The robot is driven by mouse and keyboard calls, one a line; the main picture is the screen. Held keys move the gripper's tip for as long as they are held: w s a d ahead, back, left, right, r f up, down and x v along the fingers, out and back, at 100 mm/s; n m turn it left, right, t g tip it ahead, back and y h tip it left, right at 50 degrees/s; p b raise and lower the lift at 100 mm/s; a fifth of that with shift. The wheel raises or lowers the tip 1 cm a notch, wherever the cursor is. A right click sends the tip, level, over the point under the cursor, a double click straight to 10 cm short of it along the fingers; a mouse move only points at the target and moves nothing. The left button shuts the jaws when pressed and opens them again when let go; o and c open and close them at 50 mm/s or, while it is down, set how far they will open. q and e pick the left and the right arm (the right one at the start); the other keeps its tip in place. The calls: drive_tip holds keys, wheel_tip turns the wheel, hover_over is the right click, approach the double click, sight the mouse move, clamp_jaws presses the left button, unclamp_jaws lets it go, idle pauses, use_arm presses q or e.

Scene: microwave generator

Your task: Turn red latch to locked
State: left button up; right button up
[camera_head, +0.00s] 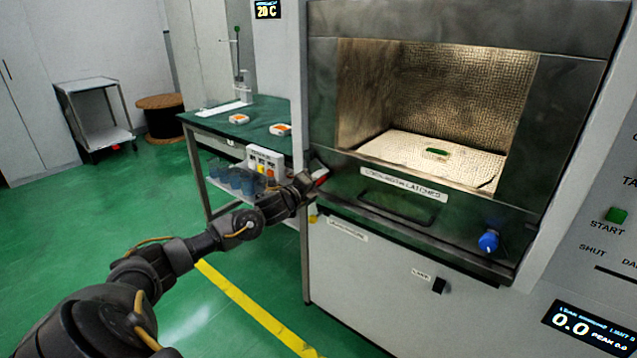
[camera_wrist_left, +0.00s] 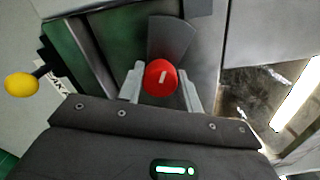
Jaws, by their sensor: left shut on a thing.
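The red latch (camera_wrist_left: 160,78) shows in the left wrist view as a round red knob with a short pale mark on its face. My left gripper (camera_wrist_left: 161,84) has one finger on each side of the knob and is shut on it. A dark fan-shaped plate (camera_wrist_left: 172,38) lies behind the knob. My right gripper is not in view.
A blue knob (camera_head: 488,242) is at the right of the chamber front, below the open chamber (camera_head: 440,110). A yellow knob (camera_wrist_left: 21,84) is left of the gripper. A green-topped table (camera_head: 262,118) stands behind my left arm.

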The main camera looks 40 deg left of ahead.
use_arm(q)
drive_tip(key=shift+f+m, duration=0.15)
drive_tip(key=shift+m, duration=0.25)
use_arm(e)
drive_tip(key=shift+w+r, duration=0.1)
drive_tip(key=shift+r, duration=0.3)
use_arm(q)
drive_tip(key=o, duration=1)
drive_tip(key=shift+a, duration=0.1)
drive_tip(key=shift+s, duration=0.15)
drive_tip(key=s, duration=1)
drive_tip(key=shift+s+b, duration=0.3)
drive_tip(key=shift+b, duration=0.05)
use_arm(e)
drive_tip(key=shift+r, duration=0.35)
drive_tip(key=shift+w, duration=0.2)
